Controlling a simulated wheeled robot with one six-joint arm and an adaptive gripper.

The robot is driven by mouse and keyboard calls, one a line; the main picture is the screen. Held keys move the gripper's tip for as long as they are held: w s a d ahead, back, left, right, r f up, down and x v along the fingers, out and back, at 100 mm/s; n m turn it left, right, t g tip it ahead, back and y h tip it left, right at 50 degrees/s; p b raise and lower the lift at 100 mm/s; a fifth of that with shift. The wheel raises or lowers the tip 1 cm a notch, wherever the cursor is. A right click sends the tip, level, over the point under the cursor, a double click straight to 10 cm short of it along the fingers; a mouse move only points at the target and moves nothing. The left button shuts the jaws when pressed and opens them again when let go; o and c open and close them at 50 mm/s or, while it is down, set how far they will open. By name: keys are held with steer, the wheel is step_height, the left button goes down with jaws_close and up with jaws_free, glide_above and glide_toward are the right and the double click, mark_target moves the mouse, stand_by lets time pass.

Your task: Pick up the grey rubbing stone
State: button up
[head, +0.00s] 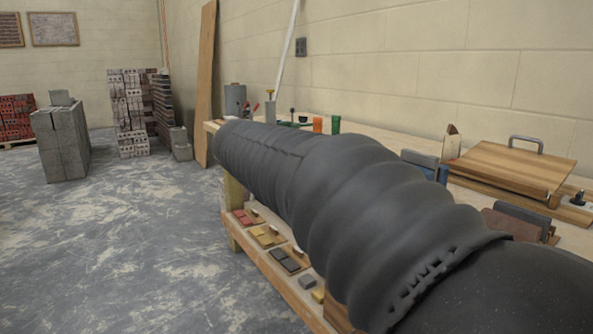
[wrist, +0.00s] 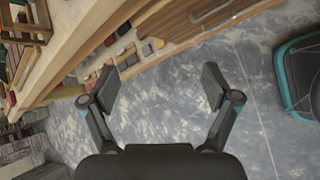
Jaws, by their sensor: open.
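My gripper (wrist: 158,87) is open and empty in the wrist view, its two fingers wide apart above the grey floor. The bench edge and a row of small blocks lie beyond the fingertips, apart from them. In the head view a small light grey block (head: 306,281) lies on the low shelf, next to a yellow piece. It may be the grey rubbing stone, but it is too small to be sure. My dark ribbed arm hides much of the bench in the head view, and the gripper does not show there.
The low shelf (head: 283,287) also holds red, yellow and dark pieces on small boards. On the bench stand a wooden board with a handle (head: 512,167) and an orange cup (head: 318,124). Grey blocks (head: 62,142) stand at the left. Open floor (head: 130,250) lies left of the bench.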

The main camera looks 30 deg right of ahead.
steer(key=w+d+r+n+g+h, duration=0.2)
steer(key=w+d+r+n+h, duration=0.35)
steer(key=w+d+r, duration=0.4)
steer(key=shift+n, duration=0.25)
steer(key=d+f, duration=0.1)
steer(key=d, duration=0.1)
steer(key=w+d+f, duration=0.1)
steer(key=d+f, duration=0.1)
steer(key=w+d+f, duration=0.1)
steer(key=d, duration=0.1)
steer(key=shift+d+f, duration=0.25)
steer(key=shift+f, duration=0.1)
steer(key=shift+s+x, duration=0.15)
steer(key=shift+x, duration=1.2)
steer(key=shift+s+x, duration=0.15)
steer(key=shift+x, duration=1.15)
steer(key=c, duration=1.4)
